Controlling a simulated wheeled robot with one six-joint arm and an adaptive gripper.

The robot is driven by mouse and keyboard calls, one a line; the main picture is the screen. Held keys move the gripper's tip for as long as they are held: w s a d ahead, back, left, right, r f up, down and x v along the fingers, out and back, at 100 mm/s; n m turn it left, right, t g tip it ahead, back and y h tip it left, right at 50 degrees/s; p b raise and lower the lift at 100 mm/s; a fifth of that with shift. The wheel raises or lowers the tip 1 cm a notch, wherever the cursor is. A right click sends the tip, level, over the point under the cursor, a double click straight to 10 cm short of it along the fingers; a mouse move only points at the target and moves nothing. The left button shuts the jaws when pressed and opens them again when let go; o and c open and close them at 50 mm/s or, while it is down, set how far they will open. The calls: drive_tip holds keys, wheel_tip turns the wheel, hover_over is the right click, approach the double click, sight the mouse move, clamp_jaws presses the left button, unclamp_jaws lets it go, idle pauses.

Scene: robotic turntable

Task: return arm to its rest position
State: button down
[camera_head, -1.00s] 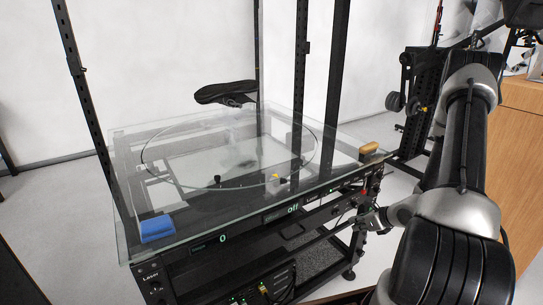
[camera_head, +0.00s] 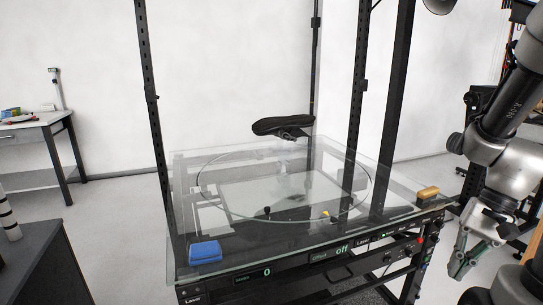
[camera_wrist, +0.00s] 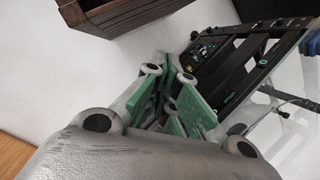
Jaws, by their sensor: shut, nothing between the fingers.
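My gripper (camera_head: 459,267) hangs at the lower right in the head view, to the right of the turntable frame and apart from it. In the wrist view my gripper (camera_wrist: 161,98) has its green fingers drawn together, with nothing seen between them. My arm is folded along the right edge of the head view. The turntable (camera_head: 283,217) is a clear glass disc on a glass-topped black frame. Its front panel (camera_head: 340,251) reads "0" and "off".
A blue block (camera_head: 205,252) lies on the glass's front left corner, a yellow block (camera_head: 428,192) near its right corner. A black seat-like object (camera_head: 283,125) stands above the disc. A side table (camera_head: 40,128) is at far left. A dark slatted crate (camera_wrist: 115,15) shows in the wrist view.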

wheel_tip(320, 180, up, 15)
drive_tip(key=s+a+n+t+h, duration=0.1)
drive_tip(key=a+n+t+h, duration=0.1)
drive_tip(key=n+t+h, duration=0.2)
drive_tip(key=n+t, duration=0.1)
drive_tip(key=n, duration=0.2)
drive_tip(key=shift+s+a+n+t, duration=0.3)
drive_tip(key=shift+s+a, duration=0.05)
